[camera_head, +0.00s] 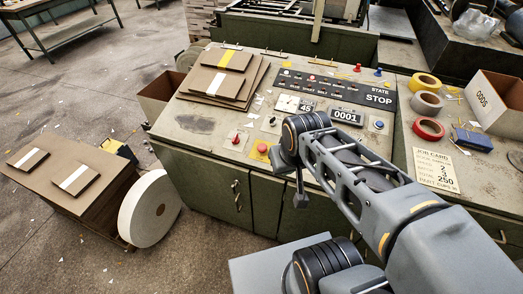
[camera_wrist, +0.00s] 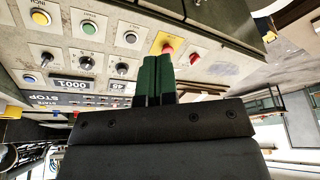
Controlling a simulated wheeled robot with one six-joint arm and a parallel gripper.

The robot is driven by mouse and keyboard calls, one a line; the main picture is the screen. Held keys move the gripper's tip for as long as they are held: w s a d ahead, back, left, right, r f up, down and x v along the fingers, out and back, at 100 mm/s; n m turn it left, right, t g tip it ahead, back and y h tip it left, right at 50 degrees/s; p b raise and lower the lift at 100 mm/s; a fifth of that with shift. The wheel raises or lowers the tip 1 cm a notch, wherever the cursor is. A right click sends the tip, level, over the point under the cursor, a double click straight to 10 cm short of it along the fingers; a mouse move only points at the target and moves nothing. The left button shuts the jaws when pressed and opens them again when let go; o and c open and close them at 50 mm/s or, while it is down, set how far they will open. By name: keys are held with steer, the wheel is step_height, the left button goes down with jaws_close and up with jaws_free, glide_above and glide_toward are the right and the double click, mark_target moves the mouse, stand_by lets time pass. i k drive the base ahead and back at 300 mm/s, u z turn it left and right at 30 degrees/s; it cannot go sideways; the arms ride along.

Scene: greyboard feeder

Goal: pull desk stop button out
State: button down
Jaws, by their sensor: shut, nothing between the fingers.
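The desk stop button is a red button on a yellow plate (camera_head: 262,148), near the front edge of the sloping desk panel in the head view. In the wrist view its red cap (camera_wrist: 169,47) shows just beyond my fingertips, with part of the yellow plate around it. My gripper (camera_wrist: 159,58) has its two green fingers together with nothing between them. The fingertips point at the button and overlap its lower part in this view. I cannot tell whether they touch it. In the head view the end of my arm is just right of the button.
Stacked brown boards (camera_head: 225,78) lie on the desk's left. Tape rolls (camera_head: 428,128) and an open box (camera_head: 497,103) are at the right.

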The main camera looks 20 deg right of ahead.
mark_target(262, 148)
steer(key=u, duration=0.55)
steer(key=k, duration=1.25)
steer(key=u, duration=0.6)
steer(key=i, duration=1.2)
steer(key=z, duration=0.55)
steer(key=i, duration=0.55)
steer(key=z, duration=0.3)
